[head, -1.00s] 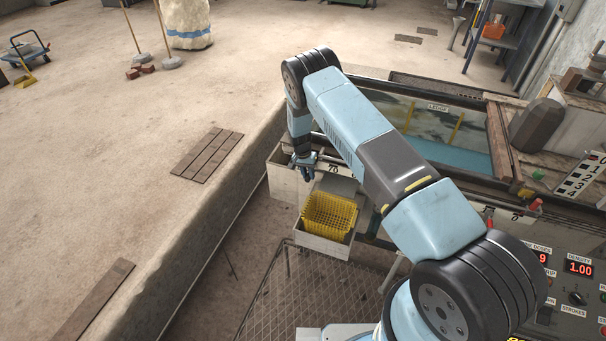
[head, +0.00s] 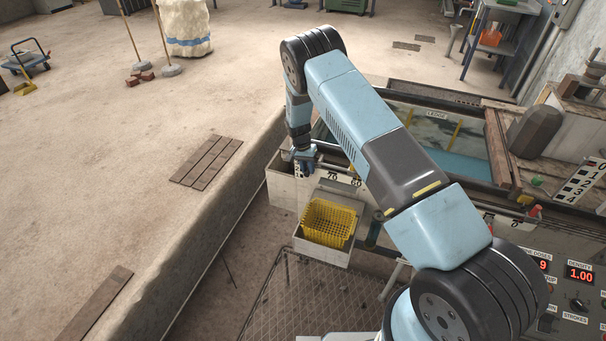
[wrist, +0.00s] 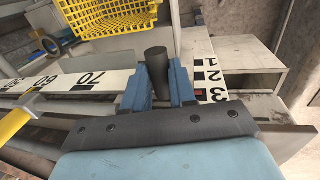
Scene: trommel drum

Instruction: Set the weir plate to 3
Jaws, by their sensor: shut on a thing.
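My gripper (head: 303,160) is at the far left corner of the tank, pointing down. In the wrist view its blue fingers (wrist: 160,88) are shut on a dark round knob (wrist: 157,65), taken to be the weir plate's handle. A white number strip (wrist: 208,72) with 1, 2 and 3 stands right beside the fingers, with 3 closest to the gripper body. In the head view a black-and-white marked strip (head: 298,170) shows just below the gripper. The plate's body is mostly hidden, and I cannot tell which number it is set to.
A yellow basket (head: 328,222) sits in a light box below the tank corner. A white rail scale (wrist: 70,82) with 60 and 70 runs left of the gripper, near a yellow bar (wrist: 14,122). The tank (head: 470,158) holds blue water. Open floor lies left.

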